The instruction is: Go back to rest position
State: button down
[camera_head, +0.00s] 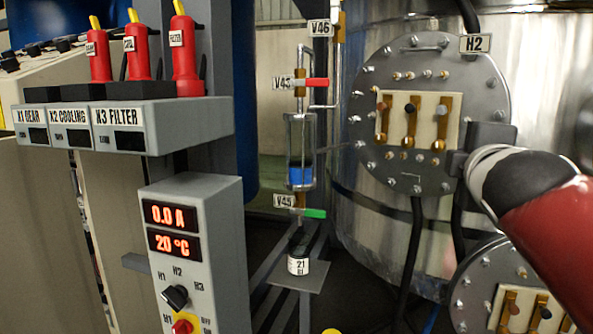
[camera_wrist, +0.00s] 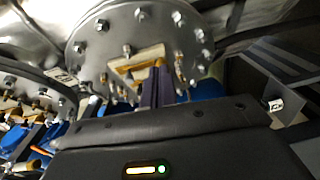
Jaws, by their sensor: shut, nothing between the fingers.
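My gripper (camera_wrist: 158,78) shows in the wrist view as a wide dark body with two narrow dark fingers close together in the middle. It is shut and empty. Beyond the fingertips is a round bolted flange (camera_wrist: 95,48) with a pale plate and brass terminals. In the head view my red, black and white arm reaches in from the right. Its dark end (camera_head: 460,160) overlaps the lower right edge of the flange labelled H2 (camera_head: 380,72). Whether it touches the flange cannot be told.
The metal vessel (camera_head: 350,220) fills the right side, with a second flange (camera_head: 475,285) lower down. Glass tubing with valves V45 (camera_head: 315,213) and V46 stands mid-picture above a small bottle (camera_head: 298,262). A control box (camera_head: 195,255) and red-plugged switch panel (camera_head: 170,118) stand left.

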jog(key=s+a+f+m+g+y, duration=0.1)
jog(key=s+a+f+m+g, duration=0.2)
jog(key=f, duration=0.8)
jog(key=s+a+f+m+g+y, duration=0.2)
jog(key=s+a+f+m+g, duration=0.2)
jog(key=f, duration=0.7)
jog(key=s+a+f+m+g+y, duration=0.2)
jog(key=s+a+f+m+g, duration=0.1)
jog(key=s+f+m, duration=0.4)
jog(key=s+f+g, duration=0.1)
jog(key=s+f, duration=0.2)
jog(key=f, duration=0.1)
jog(key=shift+a+f, duration=0.2)
jog(key=shift+a, duration=0.1)
jog(key=shift+s, duration=0.1)
